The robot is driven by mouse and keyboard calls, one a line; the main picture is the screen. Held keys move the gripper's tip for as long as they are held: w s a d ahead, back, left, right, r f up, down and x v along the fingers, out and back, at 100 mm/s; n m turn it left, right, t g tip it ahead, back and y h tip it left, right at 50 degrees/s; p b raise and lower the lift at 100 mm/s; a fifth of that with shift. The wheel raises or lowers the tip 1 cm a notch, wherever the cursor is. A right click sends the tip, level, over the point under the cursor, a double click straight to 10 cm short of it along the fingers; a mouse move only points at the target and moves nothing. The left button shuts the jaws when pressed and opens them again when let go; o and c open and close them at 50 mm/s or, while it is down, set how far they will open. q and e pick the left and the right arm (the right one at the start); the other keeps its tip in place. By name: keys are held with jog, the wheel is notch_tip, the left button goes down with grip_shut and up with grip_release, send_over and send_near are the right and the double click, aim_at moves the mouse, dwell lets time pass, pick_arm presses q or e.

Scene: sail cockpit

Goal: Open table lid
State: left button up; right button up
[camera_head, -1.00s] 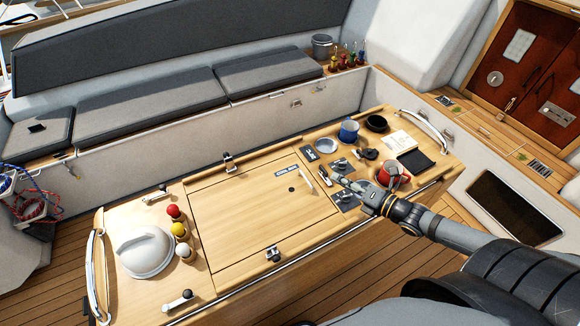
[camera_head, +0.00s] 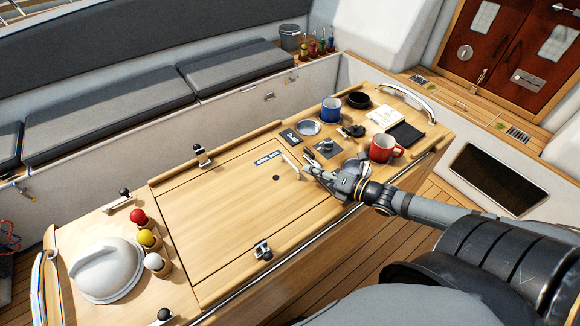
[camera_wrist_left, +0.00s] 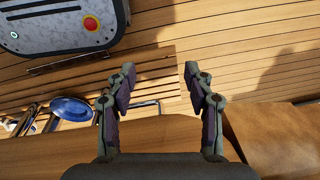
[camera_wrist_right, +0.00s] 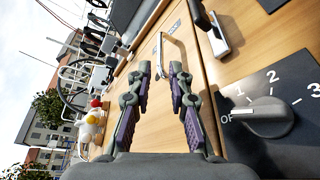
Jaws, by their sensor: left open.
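The table lid (camera_head: 225,215) is a pale wooden panel lying flush and closed in the table top. A slim white handle (camera_head: 290,161) stands up near its right edge, beside a dark hole and a small label. My right gripper (camera_head: 306,166) is just right of the handle. In the right wrist view its fingers (camera_wrist_right: 160,70) are partly apart, with the handle (camera_wrist_right: 160,48) ahead of and between the tips; contact cannot be told. My left gripper (camera_wrist_left: 155,72) is open and empty above the wooden floor, out of the head view.
Latches sit at the lid's far edge (camera_head: 202,155) and near edge (camera_head: 262,250). A red mug (camera_head: 386,148), a blue mug (camera_head: 331,109) and a dark switch plate (camera_head: 328,148) stand right of the lid. A white dome (camera_head: 105,270) and colored balls are on the left.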

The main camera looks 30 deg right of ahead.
aim_at(290, 163)
jog(key=b+x, duration=0.2)
jog(key=f+b+x, duration=0.1)
jog(key=b+x, duration=0.1)
jog(key=b, duration=0.1)
jog(key=shift+w+f, duration=0.15)
jog(key=shift+w, duration=0.05)
jog(key=b+x, duration=0.3)
jog(key=b, duration=0.3)
jog(key=shift+w+a, duration=0.1)
jog(key=shift+w, duration=0.1)
jog(key=shift+w+a+r+b, duration=0.3)
jog(key=shift+w+b, duration=0.1)
jog(key=shift+b, duration=0.5)
pick_arm(q)
notch_tip(290, 163, down, 15)
jog(key=s, duration=0.1)
jog(key=shift+s+r, duration=0.2)
jog(key=shift+s, duration=0.2)
pick_arm(e)
jog(key=shift+r, duration=0.1)
grip_shut()
pick_arm(q)
jog(key=shift+r, duration=0.1)
